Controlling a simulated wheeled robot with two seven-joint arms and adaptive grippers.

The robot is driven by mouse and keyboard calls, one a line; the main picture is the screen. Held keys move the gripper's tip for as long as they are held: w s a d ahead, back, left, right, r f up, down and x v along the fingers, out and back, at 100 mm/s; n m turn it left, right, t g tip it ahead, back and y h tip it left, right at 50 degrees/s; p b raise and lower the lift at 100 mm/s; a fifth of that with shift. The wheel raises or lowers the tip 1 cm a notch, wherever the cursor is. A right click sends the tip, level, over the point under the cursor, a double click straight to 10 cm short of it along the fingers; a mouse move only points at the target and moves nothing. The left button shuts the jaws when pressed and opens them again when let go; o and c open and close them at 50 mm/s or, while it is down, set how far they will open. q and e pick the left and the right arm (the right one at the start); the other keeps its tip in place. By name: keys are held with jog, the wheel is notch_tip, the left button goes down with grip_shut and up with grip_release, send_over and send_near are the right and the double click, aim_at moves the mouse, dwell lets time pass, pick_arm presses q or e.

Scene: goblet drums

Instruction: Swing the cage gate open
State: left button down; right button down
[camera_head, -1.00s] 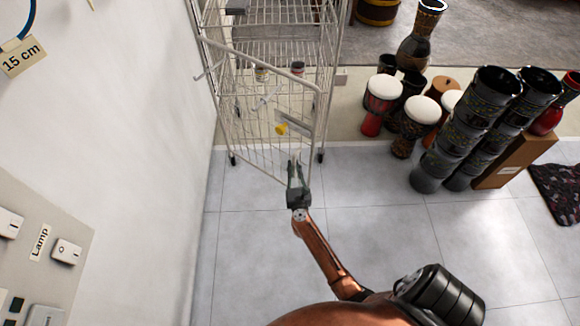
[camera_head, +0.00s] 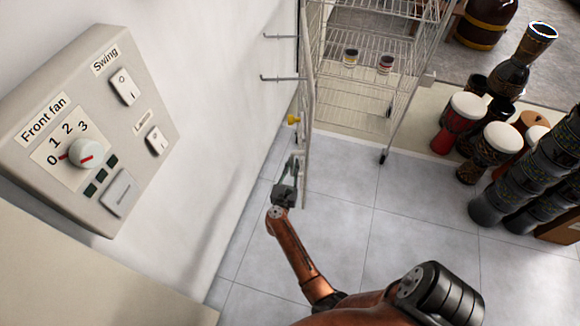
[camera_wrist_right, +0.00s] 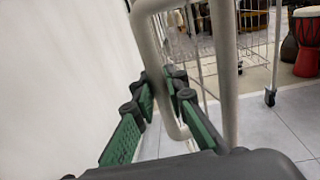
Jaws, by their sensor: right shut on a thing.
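The wire cage (camera_head: 345,100) stands on casters against the white wall. Its front gate (camera_head: 306,110) stands swung out toward me on the wall side, seen nearly edge-on, and the cage front is open. A yellow knob (camera_head: 293,119) sticks out from the gate. My right gripper (camera_head: 291,168) is at the gate's near lower end. In the right wrist view, its green-padded fingers (camera_wrist_right: 163,95) are shut around a bent grey tube of the gate (camera_wrist_right: 226,60). My left gripper is not in view.
Two small cans (camera_head: 367,60) stand on a cage shelf. A switch panel (camera_head: 90,130) juts from the wall at left. Goblet drums (camera_head: 463,115) and stacked dark drums (camera_head: 525,180) stand at right. The tiled floor (camera_head: 335,235) before the cage is clear.

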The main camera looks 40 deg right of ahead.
jog(key=shift+w+a, duration=0.45)
jog(key=shift+w, duration=0.05)
jog(key=c, duration=2)
grip_release()
jog(key=shift+o, duration=0.2)
